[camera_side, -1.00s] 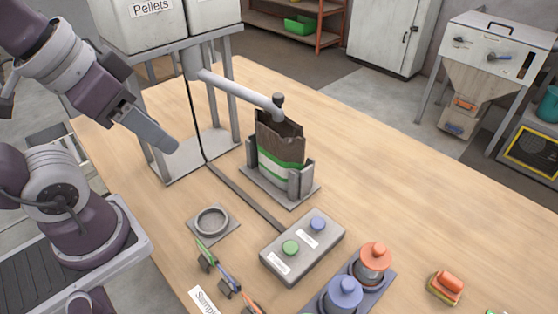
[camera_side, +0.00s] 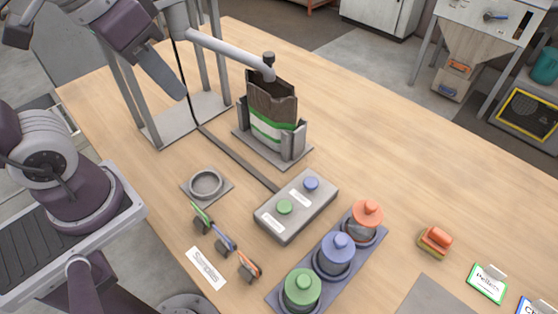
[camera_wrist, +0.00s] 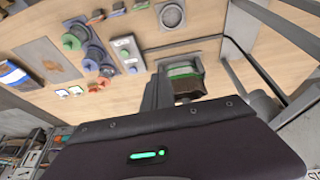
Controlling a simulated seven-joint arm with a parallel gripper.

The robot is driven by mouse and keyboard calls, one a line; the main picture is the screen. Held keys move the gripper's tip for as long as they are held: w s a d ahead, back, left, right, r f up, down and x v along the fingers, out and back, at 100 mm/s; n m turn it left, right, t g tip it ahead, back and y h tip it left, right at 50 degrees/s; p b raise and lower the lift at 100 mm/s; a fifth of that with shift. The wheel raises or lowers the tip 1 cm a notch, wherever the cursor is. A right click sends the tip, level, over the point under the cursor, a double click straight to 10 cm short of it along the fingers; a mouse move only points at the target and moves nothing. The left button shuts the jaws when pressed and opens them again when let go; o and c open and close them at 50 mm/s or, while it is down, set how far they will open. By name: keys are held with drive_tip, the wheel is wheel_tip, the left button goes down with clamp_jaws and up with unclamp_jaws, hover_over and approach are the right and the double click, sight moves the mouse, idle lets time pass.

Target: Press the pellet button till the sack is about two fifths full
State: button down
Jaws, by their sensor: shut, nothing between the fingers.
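The brown paper sack (camera_side: 272,108) with green and white bands stands open-topped in a grey holder under the spout. It also shows in the wrist view (camera_wrist: 184,82). Its fill level is hidden. A grey button box (camera_side: 295,206) sits in front of the sack, with a green button (camera_side: 284,207) and a blue button (camera_side: 311,183). Its labels are too small to read, so I cannot tell which button is for pellets. The box shows in the wrist view (camera_wrist: 128,54) too. My gripper (camera_side: 183,97) is shut and empty, raised left of the sack, apart from the buttons.
A grey pipe spout (camera_side: 230,54) reaches over the sack from a metal stand. A round ring on a plate (camera_side: 206,184), several coloured clips (camera_side: 224,238) and a rack of lidded jars (camera_side: 337,255) lie around the box. An orange sponge-like block (camera_side: 435,242) is right. The table's right middle is clear.

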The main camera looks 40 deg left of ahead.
drive_tip(key=w+d+f+g, duration=0.2)
drive_tip(key=w+d, duration=0.3)
drive_tip(key=w, duration=0.1)
drive_tip(key=g, duration=0.3)
hover_over(281, 205)
drive_tip(key=w, duration=0.1)
wheel_tip(281, 205, down, 7)
drive_tip(key=shift+a+r, duration=0.15)
drive_tip(key=shift+a, duration=0.2)
drive_tip(key=f, duration=1.4)
drive_tip(key=shift+s+d, duration=0.25)
drive_tip(key=shift+d, duration=0.15)
drive_tip(key=shift+f, duration=0.9)
drive_tip(key=shift+s+a+f, duration=0.1)
drive_tip(key=shift+s, duration=0.15)
idle(3.0)
